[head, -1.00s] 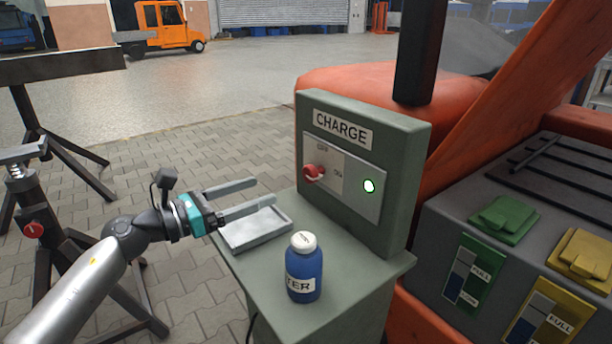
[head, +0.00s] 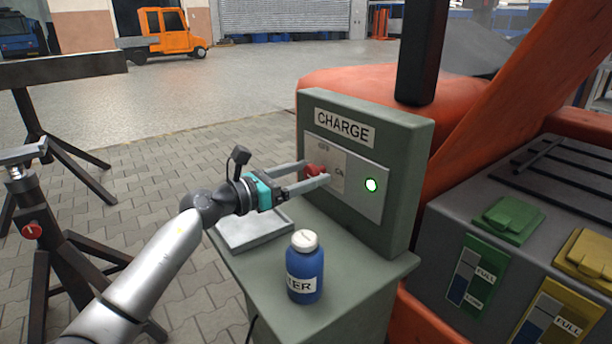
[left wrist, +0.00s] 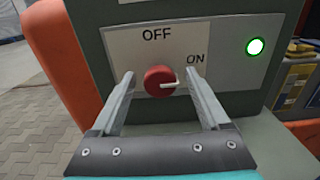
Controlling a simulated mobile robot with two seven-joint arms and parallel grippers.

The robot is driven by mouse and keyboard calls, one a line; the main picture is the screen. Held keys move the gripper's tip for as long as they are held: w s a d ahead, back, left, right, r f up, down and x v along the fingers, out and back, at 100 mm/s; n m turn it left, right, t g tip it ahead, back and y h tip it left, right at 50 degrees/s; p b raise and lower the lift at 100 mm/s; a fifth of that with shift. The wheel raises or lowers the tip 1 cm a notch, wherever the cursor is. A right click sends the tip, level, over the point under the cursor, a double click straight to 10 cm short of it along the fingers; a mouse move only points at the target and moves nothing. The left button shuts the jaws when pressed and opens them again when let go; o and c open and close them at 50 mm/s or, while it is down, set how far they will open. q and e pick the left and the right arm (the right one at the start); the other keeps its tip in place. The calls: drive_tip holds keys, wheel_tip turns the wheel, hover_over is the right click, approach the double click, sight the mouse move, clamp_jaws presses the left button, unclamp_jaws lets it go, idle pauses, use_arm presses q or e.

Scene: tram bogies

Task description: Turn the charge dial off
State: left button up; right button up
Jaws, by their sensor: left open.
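The red charge dial (head: 315,170) sits on the pale plate of the green-grey CHARGE box (head: 408,165). In the left wrist view the dial (left wrist: 160,81) has its white pointer towards ON, to the right; OFF is printed above it. A green lamp (head: 371,185) glows right of the dial. My left gripper (head: 316,172) is open, with one finger on each side of the dial. In the left wrist view the fingers (left wrist: 160,95) stand apart from the dial, with a gap on both sides. My right gripper is not in view.
A blue bottle (head: 305,270) with a white cap stands on the cabinet top (head: 355,268) below the box. A shallow grey tray (head: 262,240) lies under my left gripper. Batteries with green (head: 506,219) and yellow covers are at right. A dark trestle (head: 62,68) stands at left.

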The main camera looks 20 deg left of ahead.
use_arm(q)
clamp_jaws()
idle(0.7)
